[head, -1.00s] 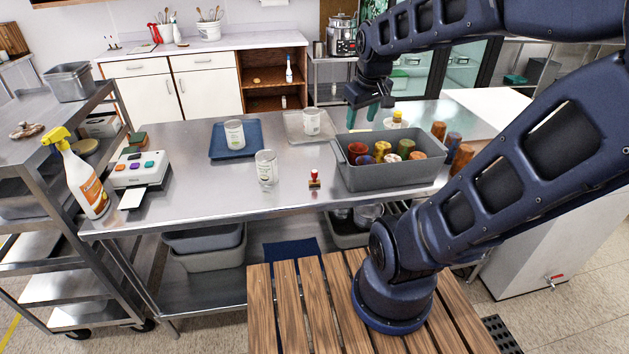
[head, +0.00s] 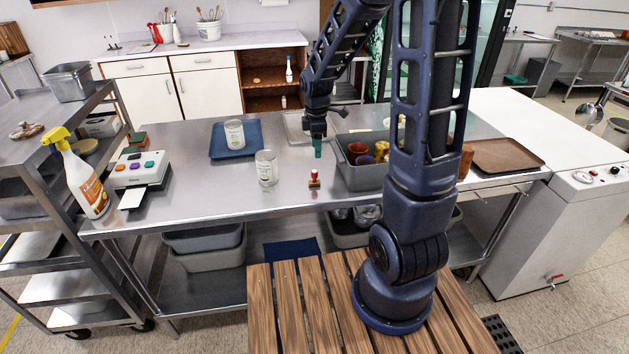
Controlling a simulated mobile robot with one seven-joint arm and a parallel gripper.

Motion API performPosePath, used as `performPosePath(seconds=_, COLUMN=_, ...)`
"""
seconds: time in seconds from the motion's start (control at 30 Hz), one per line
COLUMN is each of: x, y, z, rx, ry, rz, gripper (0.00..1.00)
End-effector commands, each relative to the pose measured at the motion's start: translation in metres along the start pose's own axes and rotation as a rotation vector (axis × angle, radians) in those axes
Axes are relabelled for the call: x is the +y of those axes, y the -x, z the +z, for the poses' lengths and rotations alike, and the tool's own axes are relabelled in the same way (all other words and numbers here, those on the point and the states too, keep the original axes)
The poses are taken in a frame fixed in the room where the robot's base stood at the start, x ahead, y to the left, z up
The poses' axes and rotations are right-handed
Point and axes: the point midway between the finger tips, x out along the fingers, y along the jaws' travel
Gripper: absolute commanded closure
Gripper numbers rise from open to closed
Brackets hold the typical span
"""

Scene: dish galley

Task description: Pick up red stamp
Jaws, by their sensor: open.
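The red stamp (head: 314,179) stands upright on the steel table (head: 225,190), near its front edge, with a red handle on a small base. It is just left of the grey bin (head: 362,177). My gripper (head: 318,150) hangs above and behind the stamp, pointing down, with teal fingertips. It is apart from the stamp and holds nothing that I can see. The gap between its fingers does not show from this side.
A glass jar (head: 266,168) stands left of the stamp. A blue tray (head: 252,137) with another jar (head: 234,134) lies farther back. The grey bin holds several cups, partly hidden by my arm. A label device (head: 138,170) and spray bottle (head: 84,182) are at left.

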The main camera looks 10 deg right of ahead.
Motion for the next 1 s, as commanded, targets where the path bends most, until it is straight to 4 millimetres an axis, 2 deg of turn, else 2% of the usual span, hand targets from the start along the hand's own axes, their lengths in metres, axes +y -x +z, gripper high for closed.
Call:
performPosePath(seconds=0.1, x=0.006, y=-0.019, z=-0.008, rx=-0.002, ry=0.086, rz=-0.027, gripper=0.5)
performPosePath(seconds=0.3, x=0.011, y=-0.034, z=-0.014, rx=-0.002, ry=0.151, rz=-0.041, gripper=0.5)
performPosePath(seconds=0.6, x=0.009, y=-0.072, z=-0.014, rx=-0.002, ry=0.154, rz=-0.043, gripper=0.5)
performPosePath(seconds=1.0, x=0.006, y=-0.103, z=-0.009, rx=-0.002, ry=0.151, rz=-0.043, gripper=0.5)
